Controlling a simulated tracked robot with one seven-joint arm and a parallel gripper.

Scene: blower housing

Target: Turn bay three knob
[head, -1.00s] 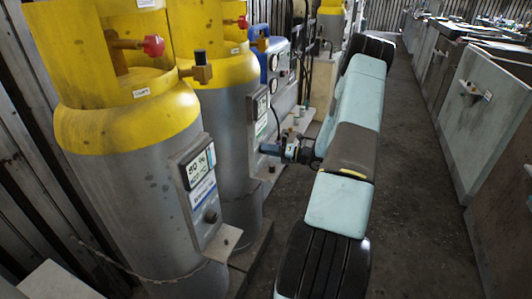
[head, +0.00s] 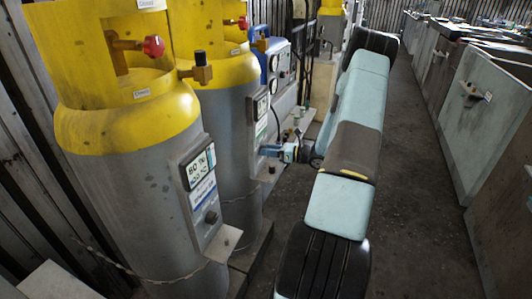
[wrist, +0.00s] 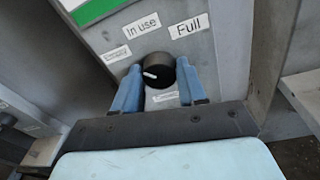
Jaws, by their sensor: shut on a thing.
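A black round knob (wrist: 158,70) with a white pointer mark sits on a grey panel (wrist: 225,50) in the wrist view. The mark points to the left in that picture, below the "In use" label (wrist: 141,25). The "Full" label (wrist: 188,26) is above right of the knob. Two smaller labels at left and below are too small to read. The blue fingers of my gripper (wrist: 160,83) are shut on the knob, one on each side. In the head view my gripper (head: 270,151) is at the second cylinder's panel; the knob is hidden there.
A grey and yellow cylinder (head: 135,185) with a display panel (head: 199,175) stands near at left. The second cylinder (head: 222,130) stands behind it. A blue unit with gauges (head: 272,62) is farther back. Grey cabinets (head: 490,120) line the right; the aisle floor between is clear.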

